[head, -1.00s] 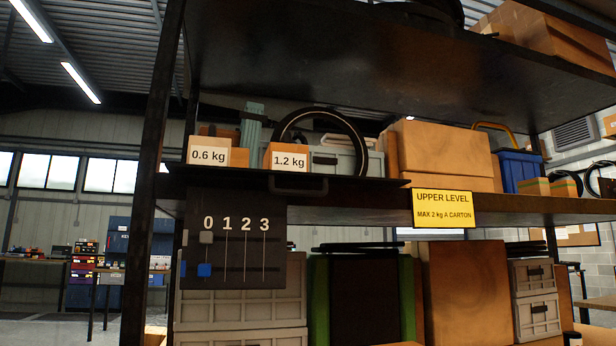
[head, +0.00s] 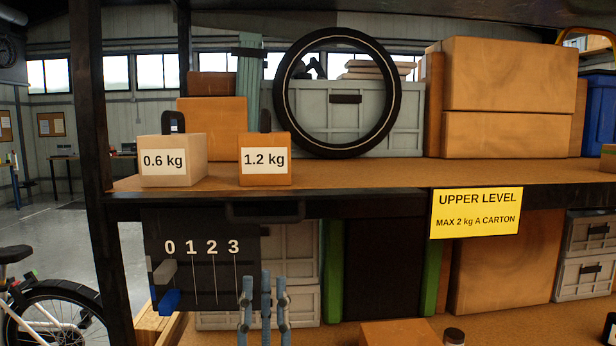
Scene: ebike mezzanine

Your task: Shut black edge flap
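The black edge flap (head: 350,205) runs along the front of the upper shelf as a dark band. Its dark handle (head: 265,212) sits low on the band, under the 1.2 kg carton. I cannot tell its exact angle against the shelf edge. My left gripper (head: 265,282) shows at the bottom as blue-grey fingers pointing up. The fingers are spread with nothing seen between the outer tips. It appears below the handle and apart from it in the picture. My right gripper is not in view.
A 0.6 kg carton (head: 172,162) and a 1.2 kg carton (head: 265,160) stand near the shelf's front edge. A black panel numbered 0 to 3 (head: 205,275) hangs below. A yellow sign (head: 475,212) is to the right. A dark upright post (head: 90,130) stands left.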

